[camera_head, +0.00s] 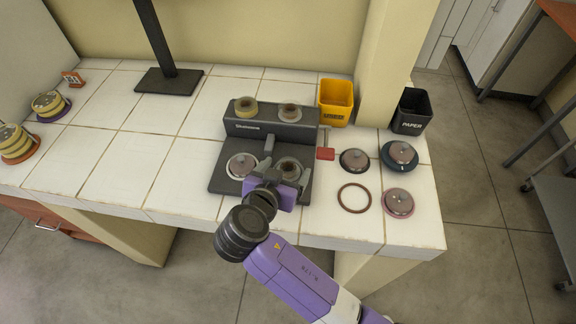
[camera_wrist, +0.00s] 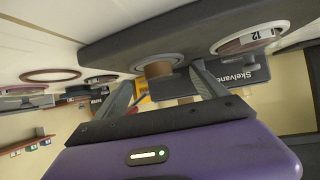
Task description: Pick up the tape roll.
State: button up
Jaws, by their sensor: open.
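A short tan-brown roll (camera_wrist: 158,69) with a grey rim, which looks like the tape roll, stands in the dark device's base in the wrist view. In the head view, it shows at the lower right of the device (camera_head: 288,165), partly hidden by my gripper. My gripper (camera_head: 286,168) is open above it. In the wrist view, the two fingers (camera_wrist: 163,77) point towards the roll with a gap around it. I cannot tell whether they reach down beside it. Nothing is held.
The dark device (camera_head: 218,180) also bears a pale round piece (camera_head: 241,165) at its lower left and two rolls at its back. Round lidded pieces (camera_head: 399,203) and a thin red ring (camera_head: 354,198) lie to its right. A yellow bin (camera_head: 336,102) stands behind. The tiled counter's left middle is clear.

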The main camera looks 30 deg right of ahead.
jog(key=shift+w+d+f, duration=0.2)
jog(key=shift+w, duration=0.05)
jog(key=shift+c, duration=0.4)
jog(key=c, duration=1.4)
jog(key=shift+o, duration=0.2)
